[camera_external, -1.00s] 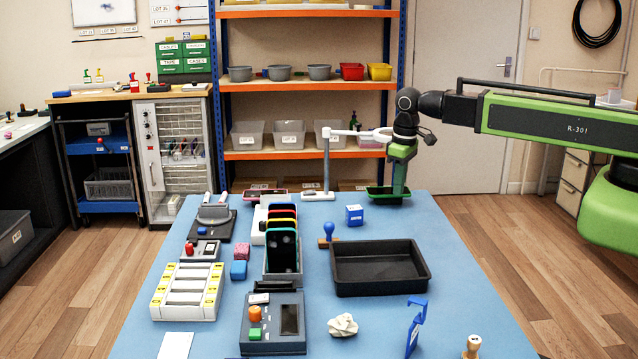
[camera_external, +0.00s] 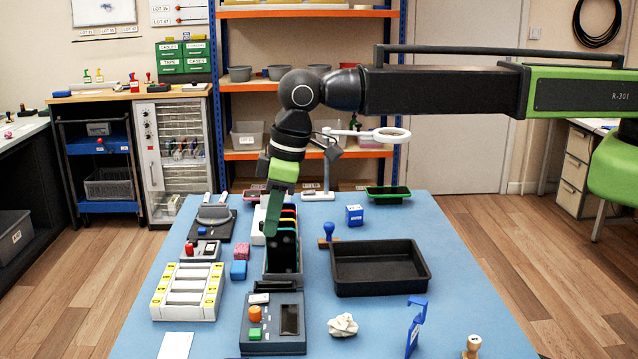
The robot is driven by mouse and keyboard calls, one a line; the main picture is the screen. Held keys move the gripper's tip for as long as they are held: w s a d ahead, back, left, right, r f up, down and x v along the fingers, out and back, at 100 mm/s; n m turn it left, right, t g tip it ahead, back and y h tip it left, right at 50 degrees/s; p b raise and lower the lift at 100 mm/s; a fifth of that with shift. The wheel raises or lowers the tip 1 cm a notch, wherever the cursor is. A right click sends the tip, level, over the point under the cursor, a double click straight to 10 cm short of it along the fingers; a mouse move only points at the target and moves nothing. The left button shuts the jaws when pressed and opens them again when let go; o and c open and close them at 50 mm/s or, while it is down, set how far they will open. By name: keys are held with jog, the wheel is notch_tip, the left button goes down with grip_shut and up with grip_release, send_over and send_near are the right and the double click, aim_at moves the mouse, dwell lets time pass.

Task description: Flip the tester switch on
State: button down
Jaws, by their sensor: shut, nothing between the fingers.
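A dark grey box (camera_external: 273,341), which looks like the tester, lies at the front left of the blue table. It has an orange knob (camera_external: 255,314), a green button (camera_external: 255,334), a dark screen (camera_external: 289,319) and a small white part (camera_external: 259,298) near its back edge. I cannot tell which of these is the switch, or its position. My gripper (camera_external: 271,228) is shut and empty, pointing down above the phone rack, behind the box and apart from it. It hides part of the phones.
The phone rack (camera_external: 283,281) with several phones stands directly behind the box. A white battery-like rack (camera_external: 187,313) is left. A black tray (camera_external: 380,290) is right, with a crumpled white lump (camera_external: 342,325) in front. A ring lamp (camera_external: 391,135) stands behind.

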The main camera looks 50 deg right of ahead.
aim_at(265, 296)
jog(key=shift+f, duration=0.1)
jog(key=b+x, duration=0.9)
jog(key=d+b+x, duration=0.1)
jog(key=b+x, duration=0.3)
jog(key=shift+s+a+f+b, duration=0.1)
jog(key=shift+s+f+b, duration=0.25)
jog(key=shift+f, duration=0.05)
jog(key=shift+s+d+f+b, duration=0.25)
jog(key=shift+f+b, duration=0.15)
jog(key=shift+b, duration=0.1)
jog(key=shift+t+y, duration=0.3)
jog(key=shift+w+r, duration=0.1)
jog(key=shift+r, duration=0.05)
jog(key=shift+w+a+r, duration=0.25)
jog(key=shift+w+a, duration=0.35)
jog(key=shift+a, duration=0.05)
